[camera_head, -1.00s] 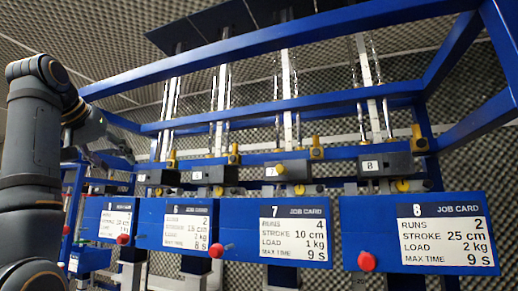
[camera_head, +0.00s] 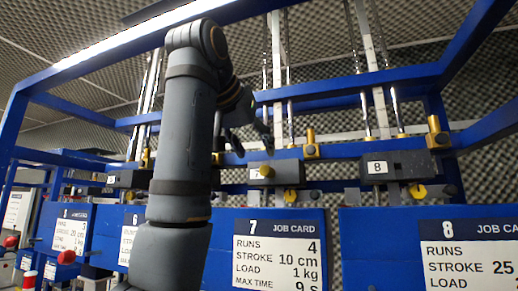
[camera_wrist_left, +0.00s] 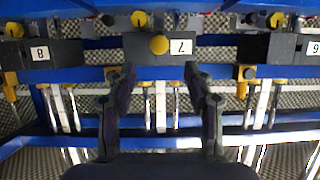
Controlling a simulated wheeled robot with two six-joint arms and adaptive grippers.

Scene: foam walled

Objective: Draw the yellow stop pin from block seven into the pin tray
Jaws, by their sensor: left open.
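Block seven (camera_head: 285,174) is a dark block labelled 7 on the blue frame. The yellow stop pin (camera_head: 267,171) shows as a round yellow head on its front face, beside the label. My left gripper (camera_head: 253,146) is above and close to block seven. In the left wrist view, which is upside down, block seven (camera_wrist_left: 140,55) and the pin head (camera_wrist_left: 159,44) lie just beyond and between the fingertips of my left gripper (camera_wrist_left: 161,76). Its fingers are spread wide with nothing between them, apart from the pin. The pin tray and my right gripper are not in view.
Block eight (camera_head: 400,167) stands to the right, with a brass post (camera_head: 311,146) between the blocks. Another yellow knob (camera_head: 291,195) sits under block seven. The blue job card panel (camera_head: 218,262) is below. Vertical rods rise behind the blocks.

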